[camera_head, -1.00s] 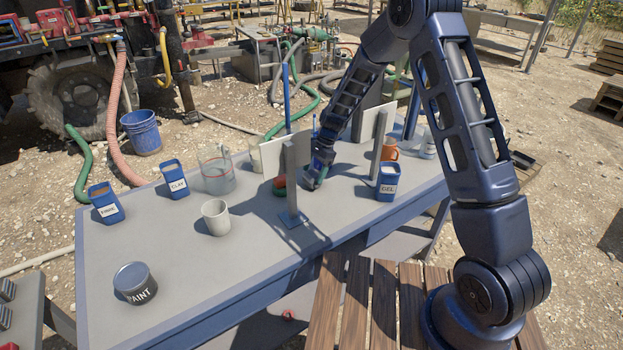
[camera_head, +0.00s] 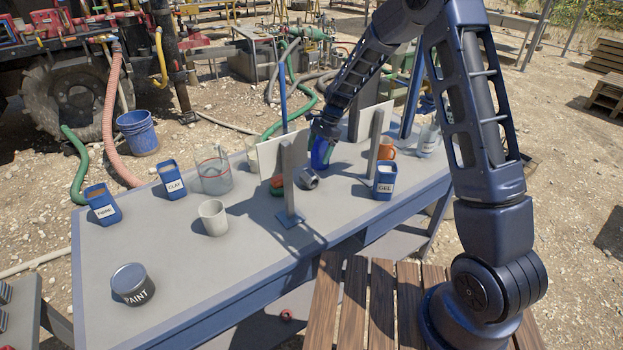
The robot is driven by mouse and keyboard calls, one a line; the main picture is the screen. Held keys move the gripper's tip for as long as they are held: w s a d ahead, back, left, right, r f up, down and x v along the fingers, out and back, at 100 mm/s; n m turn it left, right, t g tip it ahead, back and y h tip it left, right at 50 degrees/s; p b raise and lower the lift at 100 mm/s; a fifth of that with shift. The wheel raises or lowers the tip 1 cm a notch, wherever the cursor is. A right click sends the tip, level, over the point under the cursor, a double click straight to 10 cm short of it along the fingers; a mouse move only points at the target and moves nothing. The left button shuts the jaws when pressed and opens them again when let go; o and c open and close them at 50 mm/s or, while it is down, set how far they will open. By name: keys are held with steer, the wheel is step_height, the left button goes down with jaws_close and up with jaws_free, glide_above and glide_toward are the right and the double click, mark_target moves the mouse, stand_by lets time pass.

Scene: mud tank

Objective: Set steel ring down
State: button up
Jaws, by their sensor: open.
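A grey steel ring (camera_head: 309,179) lies on the grey table (camera_head: 185,257), just right of the upright post of a white panel's stand. My gripper (camera_head: 320,157) is open, behind and above the ring and apart from it. Its fingers are small in the picture and partly blurred into the arm's dark blue.
The stand (camera_head: 289,190) and a second post (camera_head: 374,145) rise near my gripper. A blue GEL tin (camera_head: 385,181) and an orange mug (camera_head: 387,149) stand to the right. A beaker (camera_head: 215,174), a white cup (camera_head: 213,217) and a paint can (camera_head: 131,285) stand left.

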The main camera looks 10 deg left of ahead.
mark_target(314, 178)
steer(key=d+f+n+t, duration=0.1)
steer(key=n, duration=0.1)
steer(key=s+d+f+n+t, duration=0.1)
steer(key=f+n+t, duration=0.1)
steer(key=n, duration=0.1)
steer(key=s+d+f+n+t, duration=0.1)
steer(key=f+n+t, duration=0.1)
steer(key=shift+s+f, duration=0.15)
steer(key=shift+s+d+f+n+t, duration=0.1)
steer(key=shift+s+n+t, duration=0.15)
steer(key=shift+n, duration=0.3)
steer(key=shift+s+n+t, duration=0.1)
steer(key=shift+n+t, duration=0.15)
steer(key=shift+n, duration=0.3)
steer(key=s+r+n+t+y, duration=0.2)
steer(key=s+n+t+y, duration=0.15)
steer(key=s+n, duration=0.4)
steer(key=shift+n, duration=0.65)
steer(key=shift+w+d+x, duration=0.15)
steer(key=shift+w+x, duration=0.1)
steer(key=shift+x, duration=1.75)
steer(key=shift+w+d+x, duration=0.15)
steer(key=shift+w+x, duration=0.05)
steer(key=shift+x, duration=1.8)
steer(key=shift+w+d+x, duration=0.15)
steer(key=shift+w+x, duration=0.1)
steer(key=shift+x, duration=1.75)
steer(key=shift+r, duration=0.15)
steer(key=shift+c, duration=0.4)
